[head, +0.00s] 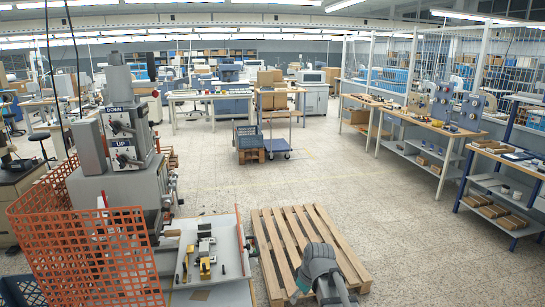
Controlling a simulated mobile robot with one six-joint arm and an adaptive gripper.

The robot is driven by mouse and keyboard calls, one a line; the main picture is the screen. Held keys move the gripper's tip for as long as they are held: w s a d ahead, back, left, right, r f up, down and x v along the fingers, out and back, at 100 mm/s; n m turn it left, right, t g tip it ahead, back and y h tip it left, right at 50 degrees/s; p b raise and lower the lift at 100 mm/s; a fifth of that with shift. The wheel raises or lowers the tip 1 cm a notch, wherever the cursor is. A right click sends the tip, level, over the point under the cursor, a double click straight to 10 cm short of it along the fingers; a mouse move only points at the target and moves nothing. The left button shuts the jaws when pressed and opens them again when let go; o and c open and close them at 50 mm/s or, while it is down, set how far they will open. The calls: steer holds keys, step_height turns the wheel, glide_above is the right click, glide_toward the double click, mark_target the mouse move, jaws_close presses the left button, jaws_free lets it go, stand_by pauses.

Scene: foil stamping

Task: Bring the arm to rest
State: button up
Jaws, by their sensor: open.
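Part of my own grey arm (320,268) shows at the bottom, in front of the wooden pallet. A rounded grey joint points up and a link runs down out of the picture. My gripper cannot be made out in this view, so what it is near or holds is hidden.
An orange mesh guard (85,250) stands at the front left. The wooden pallet (300,235) lies on the floor beside the machine table. A blue cart (268,147) and crate (249,137) stand farther back. Workbenches (425,120) line the right. The middle floor is clear.

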steer(key=s+d+f+m+g+h+b, duration=0.1)
steer(key=s+d+f+m+h, duration=0.1)
steer(key=s+d+m, duration=0.6)
steer(key=s, duration=0.2)
steer(key=shift+s+d+f, duration=0.2)
steer(key=shift+s, duration=0.15)
steer(key=shift+c, duration=0.3)
